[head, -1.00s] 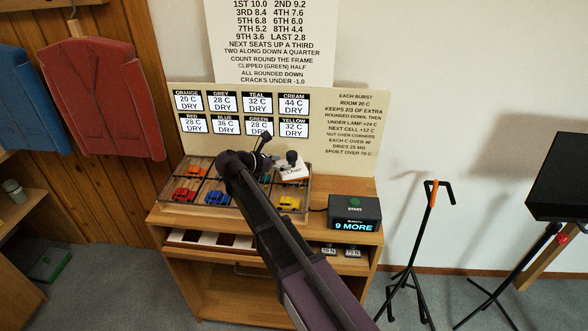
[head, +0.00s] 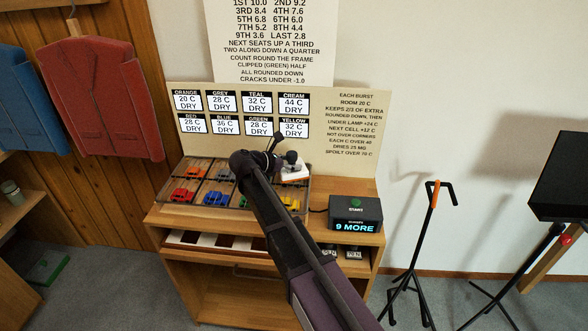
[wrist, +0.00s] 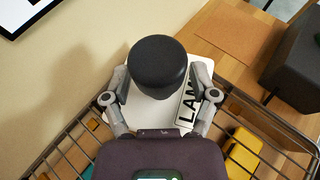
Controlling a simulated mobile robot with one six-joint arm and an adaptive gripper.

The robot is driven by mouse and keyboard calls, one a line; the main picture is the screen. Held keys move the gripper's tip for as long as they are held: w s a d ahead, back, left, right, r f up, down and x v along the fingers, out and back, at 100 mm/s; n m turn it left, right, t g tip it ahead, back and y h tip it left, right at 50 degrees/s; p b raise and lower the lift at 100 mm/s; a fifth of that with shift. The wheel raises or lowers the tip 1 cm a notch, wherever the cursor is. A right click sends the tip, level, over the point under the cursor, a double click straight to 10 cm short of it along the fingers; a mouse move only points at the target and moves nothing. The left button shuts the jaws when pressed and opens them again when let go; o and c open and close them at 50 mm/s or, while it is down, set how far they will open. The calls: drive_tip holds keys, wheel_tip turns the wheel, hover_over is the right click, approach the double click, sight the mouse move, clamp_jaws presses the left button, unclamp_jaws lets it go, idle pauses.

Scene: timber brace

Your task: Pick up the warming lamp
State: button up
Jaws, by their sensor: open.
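The warming lamp (head: 294,174) is a white block with a black round knob on top, standing at the back right of the wire-framed tray (head: 235,208). In the wrist view the lamp (wrist: 150,110) shows its black knob up close and part of a "LAMP" label. My gripper (wrist: 162,76) is open, with one finger on each side of the knob and gaps between. In the head view my gripper (head: 276,147) is beside the knob, and my arm hides part of the tray.
Several small toy cars sit in the tray's cells, including a red car (head: 182,195) and a yellow car (wrist: 243,155). A dark control box (head: 355,213) reading "9 MORE" stands right of the tray. A sign board (head: 330,105) rises close behind.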

clamp_jaws()
drive_tip(key=shift+r, duration=0.15)
wheel_tip(320, 180, up, 3)
drive_tip(key=p, duration=0.3)
drive_tip(key=s+a, duration=0.1)
drive_tip(key=s, duration=0.3)
drive_tip(key=s+a+r+p, duration=0.1)
drive_tip(key=s+a, duration=0.1)
drive_tip(key=s, duration=0.3)
drive_tip(key=s+a+p, duration=0.1)
drive_tip(key=s+a, duration=0.1)
drive_tip(key=s, duration=0.2)
drive_tip(key=shift+s+a+r, duration=0.2)
drive_tip(key=shift+s+r, duration=0.1)
drive_tip(key=shift+s+a, duration=0.25)
drive_tip(key=shift+s, duration=0.4)
